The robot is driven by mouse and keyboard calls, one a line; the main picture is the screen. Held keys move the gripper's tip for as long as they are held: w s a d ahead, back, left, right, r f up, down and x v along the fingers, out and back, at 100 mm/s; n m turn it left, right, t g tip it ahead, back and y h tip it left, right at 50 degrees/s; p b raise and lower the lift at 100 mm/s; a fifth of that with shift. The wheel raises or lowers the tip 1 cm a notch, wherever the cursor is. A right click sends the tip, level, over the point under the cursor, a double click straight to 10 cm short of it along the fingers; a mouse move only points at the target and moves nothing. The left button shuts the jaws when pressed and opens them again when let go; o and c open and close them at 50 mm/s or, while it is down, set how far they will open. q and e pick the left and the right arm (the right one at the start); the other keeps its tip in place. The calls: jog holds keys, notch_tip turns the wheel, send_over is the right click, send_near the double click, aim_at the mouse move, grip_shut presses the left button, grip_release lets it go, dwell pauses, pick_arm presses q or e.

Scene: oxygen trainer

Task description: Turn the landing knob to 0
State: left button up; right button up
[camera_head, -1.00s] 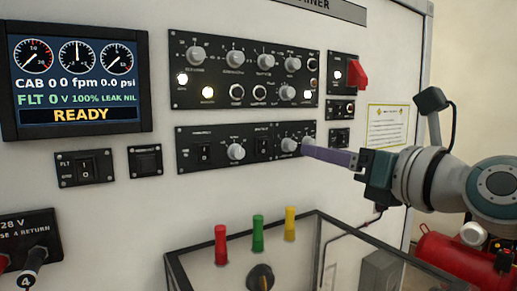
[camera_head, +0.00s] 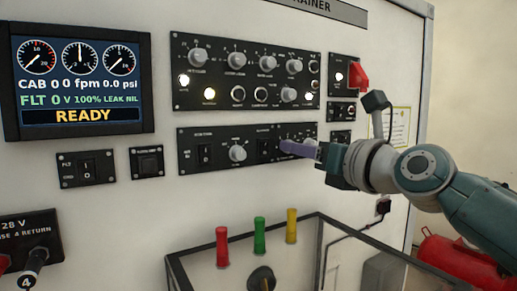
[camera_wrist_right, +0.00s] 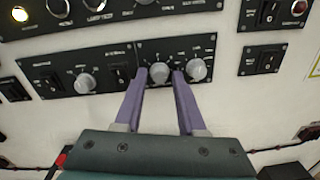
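My right gripper (camera_head: 284,147) reaches in from the right to the lower control panel. In the right wrist view its two purple fingers (camera_wrist_right: 158,75) are spread, with a grey round knob (camera_wrist_right: 160,72) between the tips. Small gaps seem to show beside the knob, so I see no firm grip. A second grey knob (camera_wrist_right: 196,70) sits just right of the right finger. The labels are too small to read, so I cannot confirm which is the landing knob or its setting. In the head view the fingers hide the knob between them. My left gripper is out of view.
Another knob (camera_head: 238,153) and switches share the lower panel. The upper panel (camera_head: 245,70) has several knobs and lit lamps. A red switch guard (camera_head: 358,75) is at upper right. A clear-sided box (camera_head: 315,245) with red, green and yellow posts stands below.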

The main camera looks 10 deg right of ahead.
grip_shut()
dwell(0.3)
